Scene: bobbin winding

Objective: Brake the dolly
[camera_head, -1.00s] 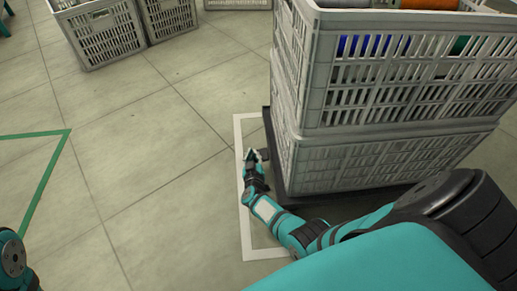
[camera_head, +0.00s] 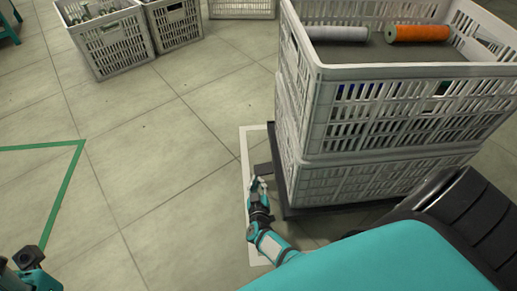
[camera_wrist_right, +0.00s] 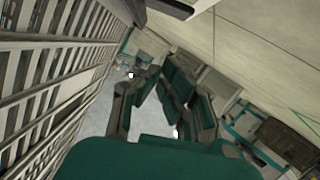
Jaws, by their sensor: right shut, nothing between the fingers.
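The dolly (camera_head: 300,212) is a dark, low base under two stacked grey crates at the right of the head view. A small dark tab (camera_head: 262,168), which looks like its brake pedal, sticks out from its left side near the floor. My right gripper (camera_head: 257,182) is shut and empty, low by the dolly's left side. It is just on the near side of the tab; I cannot tell whether they touch. In the right wrist view the slatted crate side (camera_wrist_right: 45,75) fills the left. My left gripper is not clearly in view; only part of that arm shows.
The top crate (camera_head: 400,72) holds an orange spool (camera_head: 417,33) and a grey one (camera_head: 337,33). A white floor line (camera_head: 245,160) runs along the dolly's left. Grey crates (camera_head: 115,45) stand at the back left. The tiled floor between is clear, with a green line at left.

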